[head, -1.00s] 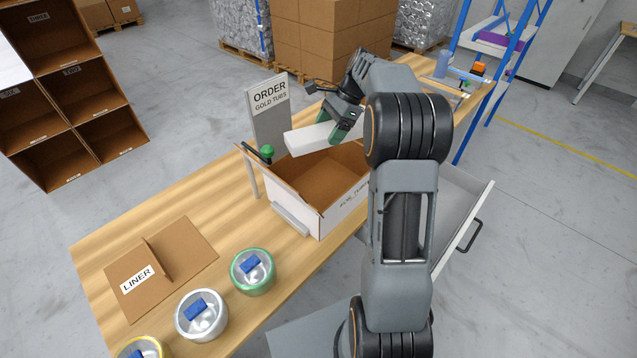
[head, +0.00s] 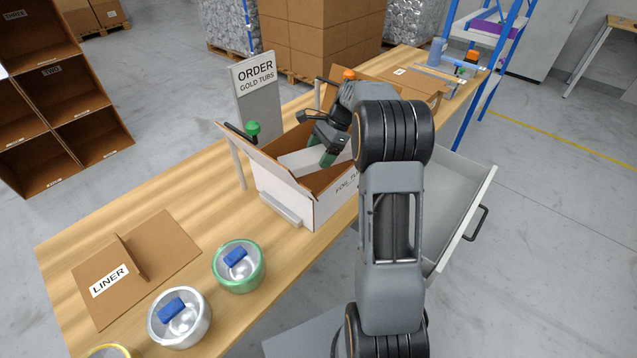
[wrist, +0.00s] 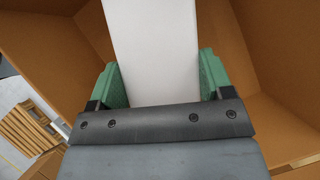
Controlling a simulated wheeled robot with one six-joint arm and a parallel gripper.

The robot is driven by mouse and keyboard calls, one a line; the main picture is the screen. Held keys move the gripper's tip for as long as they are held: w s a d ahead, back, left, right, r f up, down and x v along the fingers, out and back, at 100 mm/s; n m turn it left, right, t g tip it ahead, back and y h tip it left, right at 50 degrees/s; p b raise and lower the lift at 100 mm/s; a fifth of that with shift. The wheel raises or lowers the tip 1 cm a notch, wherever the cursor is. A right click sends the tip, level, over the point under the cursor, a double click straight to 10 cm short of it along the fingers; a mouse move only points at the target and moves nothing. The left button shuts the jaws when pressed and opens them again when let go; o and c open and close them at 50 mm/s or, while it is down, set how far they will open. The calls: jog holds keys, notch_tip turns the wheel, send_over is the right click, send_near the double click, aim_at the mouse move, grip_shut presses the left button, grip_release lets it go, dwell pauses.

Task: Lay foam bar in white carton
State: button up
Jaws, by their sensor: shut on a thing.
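The white foam bar (head: 299,161) is between the green fingers of my gripper (head: 328,157). My gripper is shut on it. In the head view the bar is down inside the mouth of the white carton (head: 318,208), tilted. The carton is open, with a brown inside. In the wrist view the foam bar (wrist: 152,50) runs away from my gripper (wrist: 157,82), with the brown carton walls (wrist: 255,50) on both sides. I cannot tell whether the bar touches the carton floor. The bar's near end is hidden by the gripper.
A sign reading ORDER GOLD TUBS (head: 257,95) stands behind the carton. A brown LINER sheet (head: 140,262), a green-rimmed tub (head: 239,266) and a silver tub (head: 179,316) are on the table in front. An open drawer (head: 440,215) is at right.

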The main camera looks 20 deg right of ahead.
aim_at(314, 184)
jog(key=shift+f, duration=4.3)
jog(key=shift+f, duration=0.15)
jog(key=o, duration=0.9)
jog(key=v, duration=1.2)
jog(key=shift+r, duration=0.2)
